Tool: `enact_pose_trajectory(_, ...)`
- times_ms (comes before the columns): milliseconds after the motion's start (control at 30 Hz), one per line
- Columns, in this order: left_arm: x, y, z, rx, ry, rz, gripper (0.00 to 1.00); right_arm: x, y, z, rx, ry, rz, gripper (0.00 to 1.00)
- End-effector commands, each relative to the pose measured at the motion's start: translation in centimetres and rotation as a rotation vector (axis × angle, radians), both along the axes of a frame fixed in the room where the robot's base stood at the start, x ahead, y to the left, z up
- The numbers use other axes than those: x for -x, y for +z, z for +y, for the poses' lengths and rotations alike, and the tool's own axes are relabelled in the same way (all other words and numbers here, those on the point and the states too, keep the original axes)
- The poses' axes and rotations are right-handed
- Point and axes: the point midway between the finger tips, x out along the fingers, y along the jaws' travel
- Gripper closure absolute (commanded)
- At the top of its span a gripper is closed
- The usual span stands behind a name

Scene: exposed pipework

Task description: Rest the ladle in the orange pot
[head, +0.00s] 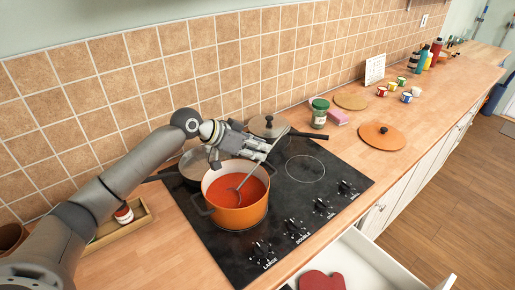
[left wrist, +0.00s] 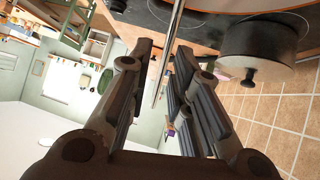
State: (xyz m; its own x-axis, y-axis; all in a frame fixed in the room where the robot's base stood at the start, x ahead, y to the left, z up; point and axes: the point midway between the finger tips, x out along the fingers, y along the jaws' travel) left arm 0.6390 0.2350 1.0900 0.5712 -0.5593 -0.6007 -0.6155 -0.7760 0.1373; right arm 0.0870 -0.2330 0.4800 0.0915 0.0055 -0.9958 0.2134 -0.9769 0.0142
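The orange pot (head: 236,216) stands on the black cooktop and holds red soup. The ladle (head: 246,178) leans in it, its bowl end in the soup and its handle slanting up to the right over the rim. My left gripper (head: 246,146) is above the pot's back rim, beside the upper handle. In the left wrist view, the ladle handle (left wrist: 171,45) crosses the gap between the fingers of the left gripper (left wrist: 164,52), which stand apart. I see no clear grip on the handle. My right gripper is not in view.
A lidded pan (head: 268,126) with a dark handle stands behind the pot, and another pan (head: 194,166) is at its left. A green-lidded jar (head: 320,114) and an orange lid (head: 382,136) are to the right. An open drawer (head: 365,262) juts out in front.

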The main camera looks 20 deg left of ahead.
Motion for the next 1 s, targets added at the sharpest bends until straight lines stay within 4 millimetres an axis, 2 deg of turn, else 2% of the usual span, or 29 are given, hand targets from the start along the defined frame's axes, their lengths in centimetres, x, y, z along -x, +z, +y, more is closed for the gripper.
enact_pose_trajectory(467, 0.5, 0.4, 0.6, -0.003, 0.001, 0.000, 0.68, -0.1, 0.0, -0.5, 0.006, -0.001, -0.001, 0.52)
enact_pose_trajectory(1000, 6.2, 6.3, 6.1, -0.003, 0.001, 0.002, 0.68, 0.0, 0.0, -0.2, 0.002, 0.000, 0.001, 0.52)
